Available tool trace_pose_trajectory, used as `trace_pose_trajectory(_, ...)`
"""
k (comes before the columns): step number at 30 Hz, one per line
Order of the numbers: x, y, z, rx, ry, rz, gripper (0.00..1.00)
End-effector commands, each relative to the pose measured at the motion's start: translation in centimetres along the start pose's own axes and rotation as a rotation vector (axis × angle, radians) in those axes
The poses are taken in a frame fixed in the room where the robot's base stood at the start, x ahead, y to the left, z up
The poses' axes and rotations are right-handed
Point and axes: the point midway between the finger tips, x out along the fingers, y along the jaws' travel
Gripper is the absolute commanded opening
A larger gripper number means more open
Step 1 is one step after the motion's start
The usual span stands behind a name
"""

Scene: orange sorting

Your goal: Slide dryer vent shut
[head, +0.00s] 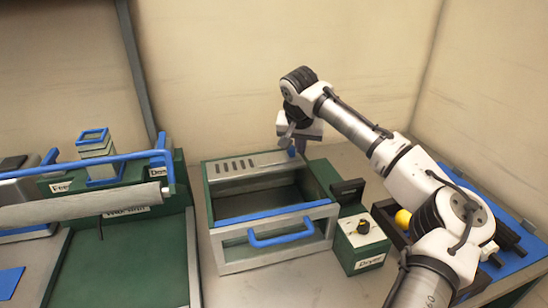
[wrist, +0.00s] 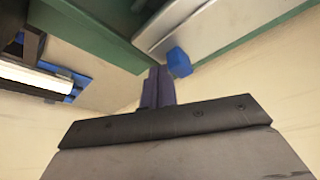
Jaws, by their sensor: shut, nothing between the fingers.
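The dryer is a green box with a grey top plate (head: 238,165) that has a row of dark vent slots. A small blue knob (head: 292,152) sits at the right end of this plate; in the wrist view the blue knob (wrist: 179,62) stands out from the silver plate (wrist: 190,25). My gripper (head: 302,157) is at the back right corner of the dryer, just right of the knob. In the wrist view its dark purple fingers (wrist: 158,88) are closed together, empty, and very near the knob; I cannot tell if they touch it.
The dryer's front drawer (head: 270,245) has a blue handle. A green box labelled "Dryer" (head: 360,240) with a dark knob stands to its right. A yellow ball (head: 403,219) lies in a dark tray under my arm. Feeder machinery with a blue rail (head: 100,160) stands at left.

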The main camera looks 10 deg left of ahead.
Motion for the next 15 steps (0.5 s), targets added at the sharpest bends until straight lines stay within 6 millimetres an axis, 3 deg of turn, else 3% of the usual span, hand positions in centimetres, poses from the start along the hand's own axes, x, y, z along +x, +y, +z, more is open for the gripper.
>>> trace_pose_trajectory(15, -0.5, -2.3, 1.2, 0.000, 0.000, 0.000, 0.00)
